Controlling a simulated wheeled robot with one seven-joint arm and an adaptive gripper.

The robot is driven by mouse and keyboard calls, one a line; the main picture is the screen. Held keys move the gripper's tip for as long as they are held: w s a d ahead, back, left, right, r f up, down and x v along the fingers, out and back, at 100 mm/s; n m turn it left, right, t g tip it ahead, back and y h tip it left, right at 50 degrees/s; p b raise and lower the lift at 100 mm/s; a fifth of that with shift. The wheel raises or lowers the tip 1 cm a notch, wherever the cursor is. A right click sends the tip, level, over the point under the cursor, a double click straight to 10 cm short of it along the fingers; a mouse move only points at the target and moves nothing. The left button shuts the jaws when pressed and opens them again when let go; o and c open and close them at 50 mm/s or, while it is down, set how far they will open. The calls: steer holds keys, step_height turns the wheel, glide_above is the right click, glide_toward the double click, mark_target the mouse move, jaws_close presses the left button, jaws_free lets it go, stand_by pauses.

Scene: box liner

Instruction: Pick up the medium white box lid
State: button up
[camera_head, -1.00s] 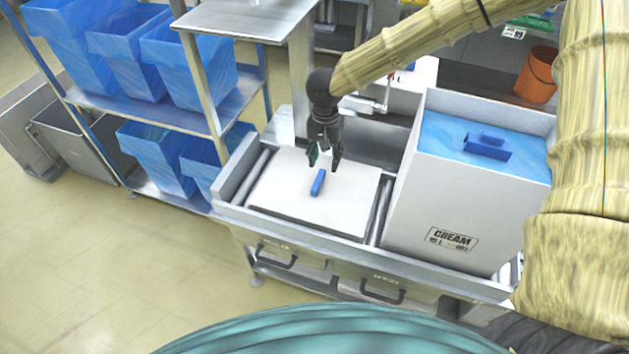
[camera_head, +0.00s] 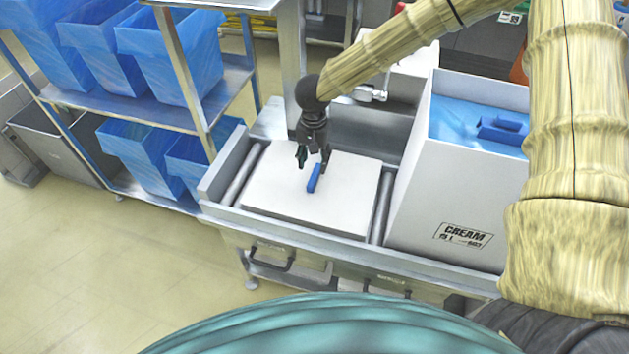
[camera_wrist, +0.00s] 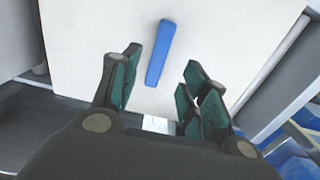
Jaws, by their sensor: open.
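The white box lid (camera_head: 280,204) lies flat on the roller bench, with a slim blue handle (camera_head: 314,178) on its top. In the wrist view the white lid (camera_wrist: 100,30) fills the upper middle and its blue handle (camera_wrist: 160,52) stands beyond the fingertips. My gripper (camera_head: 313,163) is open and empty, close to the far end of the handle. In the wrist view my gripper (camera_wrist: 157,85) has its fingers apart, with the handle lined up near the gap between them. I cannot tell the exact height of the fingertips above the lid.
A tall white box marked CREAM (camera_head: 425,200), with a blue lid (camera_head: 470,125), stands right of the white lid. A metal rack (camera_head: 130,105) with blue bins (camera_head: 175,50) stands to the left. The metal bench rim (camera_head: 300,235) runs along the front.

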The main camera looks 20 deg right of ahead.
mark_target(315, 174)
steer(key=shift+s+d+f+p, duration=0.1)
steer(key=shift+f+p, duration=0.4)
steer(key=shift+f, duration=1.2)
steer(key=shift+s+f+p, duration=0.1)
steer(key=shift+f+p, duration=0.4)
steer(key=shift+f, duration=1.2)
jaws_close()
